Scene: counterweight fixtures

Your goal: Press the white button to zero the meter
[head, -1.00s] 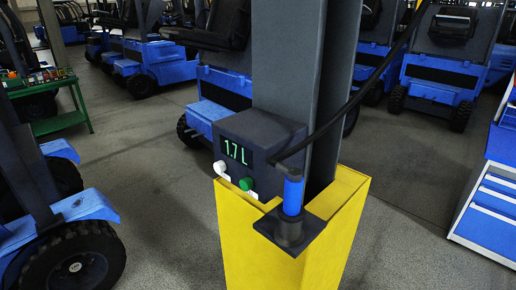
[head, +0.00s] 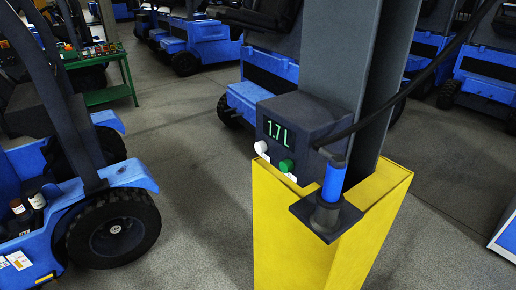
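The meter (head: 308,128) is a dark grey box on a grey column above a yellow guard. Its display (head: 278,130) reads 1.7 L in green digits. The white button (head: 261,147) sticks out of the meter's front at the lower left, below the display. A green button (head: 286,165) is to its right. A blue-handled nozzle (head: 333,182) stands upright in a dark holder on the yellow guard, with a black hose running from its top. Neither of my grippers shows in the head view.
The yellow guard (head: 300,240) surrounds the column's base. A blue forklift (head: 95,205) stands at the left, with small bottles on it. A green table (head: 105,95) is at the back left. Several blue vehicles stand behind. The grey floor between forklift and guard is clear.

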